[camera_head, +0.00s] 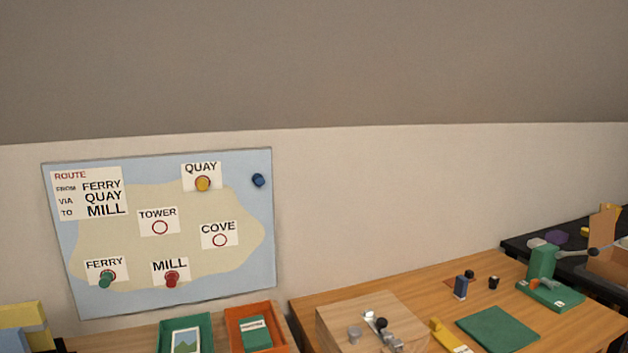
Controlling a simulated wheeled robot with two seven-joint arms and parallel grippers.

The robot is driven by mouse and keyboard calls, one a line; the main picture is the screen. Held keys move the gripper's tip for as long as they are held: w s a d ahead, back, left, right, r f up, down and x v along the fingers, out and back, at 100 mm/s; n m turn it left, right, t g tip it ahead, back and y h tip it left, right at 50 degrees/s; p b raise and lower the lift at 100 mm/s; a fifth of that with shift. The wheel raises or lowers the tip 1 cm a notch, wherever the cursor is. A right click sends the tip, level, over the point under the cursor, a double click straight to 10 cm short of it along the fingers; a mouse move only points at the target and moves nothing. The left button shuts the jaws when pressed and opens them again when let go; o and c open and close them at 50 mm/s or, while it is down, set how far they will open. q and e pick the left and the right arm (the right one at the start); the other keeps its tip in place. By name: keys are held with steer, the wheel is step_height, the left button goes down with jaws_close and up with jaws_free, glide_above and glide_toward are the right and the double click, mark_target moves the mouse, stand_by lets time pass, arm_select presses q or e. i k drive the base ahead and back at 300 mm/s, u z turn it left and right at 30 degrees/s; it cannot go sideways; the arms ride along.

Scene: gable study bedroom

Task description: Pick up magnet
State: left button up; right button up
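A map board (190,255) hangs on the wall at the left in the head view. A blue magnet (258,180) sits at its upper right, away from the labels. A yellow magnet (202,184) sits on the QUAY ring. A green magnet (105,280) is at the FERRY ring, and a red magnet (172,279) is at the MILL ring. The TOWER ring (160,228) and the COVE ring (220,241) are bare. Neither of my grippers shows in this view.
Below the board are a green tray (206,326) with a picture card and an orange tray (274,310) with a green item. The wooden desk (400,291) at right holds a wooden box (338,313), a green mat (497,329) and a green device (541,262). Sloped ceiling overhead.

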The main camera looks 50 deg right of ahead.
mark_target(258, 179)
steer(key=z, duration=1.2)
